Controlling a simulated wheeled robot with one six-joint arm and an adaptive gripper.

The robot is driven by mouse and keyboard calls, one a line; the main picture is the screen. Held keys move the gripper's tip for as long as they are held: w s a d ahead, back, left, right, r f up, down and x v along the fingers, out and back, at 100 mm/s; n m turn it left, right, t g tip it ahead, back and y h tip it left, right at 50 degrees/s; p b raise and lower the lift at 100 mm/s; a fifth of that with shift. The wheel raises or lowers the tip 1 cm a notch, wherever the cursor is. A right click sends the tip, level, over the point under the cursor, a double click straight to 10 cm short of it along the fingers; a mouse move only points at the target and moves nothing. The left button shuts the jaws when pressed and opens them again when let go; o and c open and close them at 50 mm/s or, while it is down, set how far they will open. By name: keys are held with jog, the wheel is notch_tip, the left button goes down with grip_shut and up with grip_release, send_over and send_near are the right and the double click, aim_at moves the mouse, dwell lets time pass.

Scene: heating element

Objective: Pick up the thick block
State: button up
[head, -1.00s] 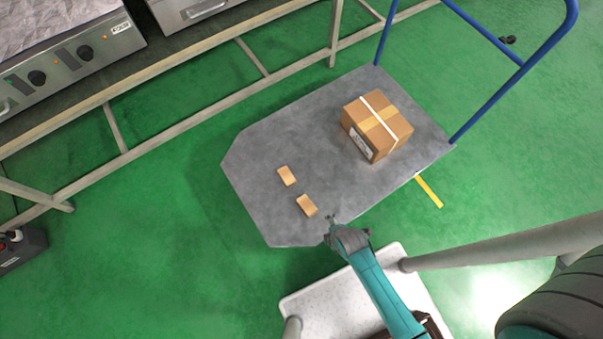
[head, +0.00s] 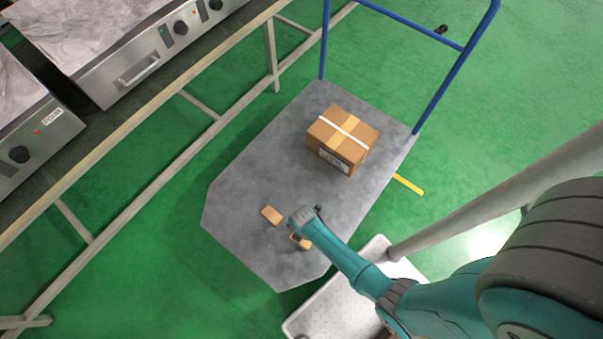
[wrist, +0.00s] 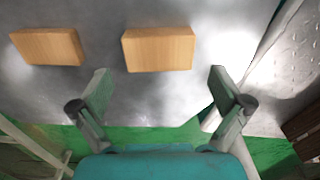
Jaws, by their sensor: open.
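Two light wooden blocks lie apart on the grey cart deck. One block (head: 301,242) is partly covered by my gripper (head: 309,224) in the head view; the other block (head: 271,215) lies just to the left of it. In the wrist view, one block (wrist: 158,50) sits beyond the gap between the fingertips of my gripper (wrist: 161,84), and the other block (wrist: 46,47) lies outside the left finger. The block in line with the gap looks slightly thicker, but the difference is small. My gripper is open and empty, with no block between its fingers.
A taped cardboard box (head: 342,139) stands on the grey cart deck (head: 240,190), towards its blue handle (head: 460,85). A bench with metal heating units (head: 150,60) runs along the upper left.

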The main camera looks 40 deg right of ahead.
jog(key=shift+a+f, duration=0.2)
jog(key=shift+f, duration=2.9)
jog(key=c, duration=0.8)
jog(key=shift+r, duration=0.1)
jog(key=shift+c, duration=0.2)
